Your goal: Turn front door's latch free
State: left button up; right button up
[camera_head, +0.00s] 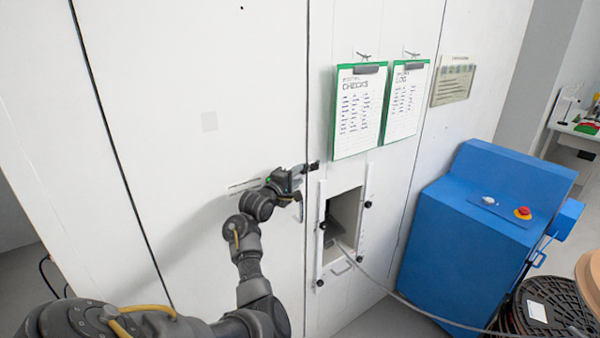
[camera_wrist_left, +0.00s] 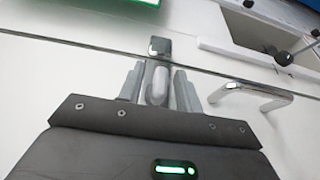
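The front door (camera_head: 190,120) is a large white panel that sits closed against the panel to its right, with a dark seam between them. Its latch is a small light grey lever (camera_wrist_left: 158,82) at the seam, pointing toward a metal keeper (camera_wrist_left: 159,46) across the seam. My left gripper (camera_head: 306,168) is at the seam. In the left wrist view its two grey fingers (camera_wrist_left: 158,86) stand one on each side of the lever, with narrow gaps showing. In the head view the gripper hides most of the latch. My right gripper is not in view.
A chrome pull handle (camera_wrist_left: 252,97) stands out from the door beside the gripper. Right of the seam is a framed opening (camera_head: 343,220) with black knobs and a cable running out. Two green clipboards (camera_head: 358,110) hang above it. A blue cabinet (camera_head: 470,240) stands at right.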

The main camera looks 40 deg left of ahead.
pick_arm(q)
jog(key=shift+w+a, duration=0.15)
jog(key=shift+w, duration=0.75)
grip_shut()
